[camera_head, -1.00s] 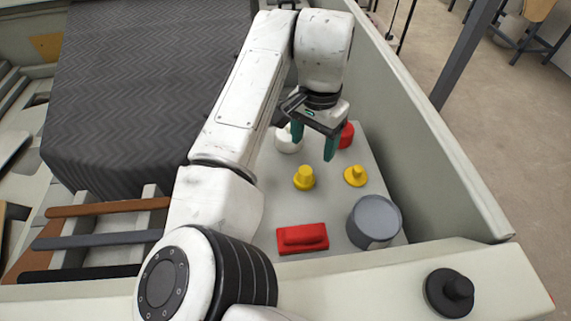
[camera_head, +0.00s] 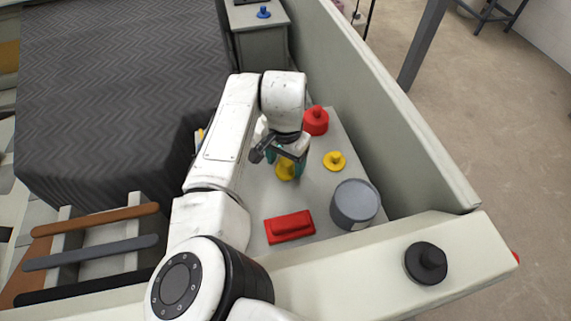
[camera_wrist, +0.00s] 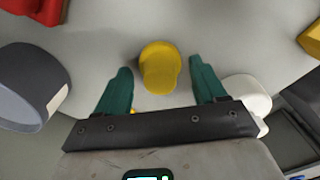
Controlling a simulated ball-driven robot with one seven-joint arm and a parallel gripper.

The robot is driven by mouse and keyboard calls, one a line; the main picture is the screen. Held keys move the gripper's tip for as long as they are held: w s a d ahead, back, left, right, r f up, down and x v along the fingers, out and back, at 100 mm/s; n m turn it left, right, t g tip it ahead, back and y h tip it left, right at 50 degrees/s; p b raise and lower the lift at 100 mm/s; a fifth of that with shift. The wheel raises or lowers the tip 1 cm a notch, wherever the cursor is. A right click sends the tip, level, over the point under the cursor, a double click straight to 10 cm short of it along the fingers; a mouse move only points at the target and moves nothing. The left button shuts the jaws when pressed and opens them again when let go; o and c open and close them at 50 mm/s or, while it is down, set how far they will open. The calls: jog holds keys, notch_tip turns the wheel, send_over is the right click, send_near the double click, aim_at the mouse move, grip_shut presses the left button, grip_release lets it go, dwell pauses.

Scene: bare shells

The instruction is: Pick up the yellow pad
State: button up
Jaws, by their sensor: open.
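A yellow knobbed piece (camera_head: 286,171) stands on the grey surface under my gripper (camera_head: 285,162). In the wrist view this yellow piece (camera_wrist: 160,68) shows between and just beyond the two green fingertips of my gripper (camera_wrist: 160,66). The fingers are open, one on each side, with gaps to it. A second, flatter yellow piece with a small knob (camera_head: 334,161) lies to the right. I cannot tell from shape alone which one is the pad. My gripper hides part of the first in the head view.
A grey cylinder (camera_head: 355,203) and a red block (camera_head: 290,226) are nearer. A red knobbed piece (camera_head: 316,121) stands behind. A white piece (camera_wrist: 248,92) is beside the right finger. A pale wall (camera_head: 385,130) bounds the right side.

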aim_at(286, 161)
jog(key=shift+f, duration=0.1)
jog(key=shift+c, duration=0.2)
jog(key=c, duration=1.1)
jog(key=shift+r, duration=0.3)
grip_shut()
jog(key=shift+r+p, duration=0.6)
jog(key=shift+p, duration=0.25)
jog(key=shift+r+p, duration=0.95)
jog(key=shift+p, duration=0.05)
jog(key=s+r, duration=0.9)
jog(key=s, duration=0.5)
jog(key=shift+a+r+b, duration=0.15)
jog(key=shift+a+b, duration=0.2)
jog(key=shift+a, duration=0.1)
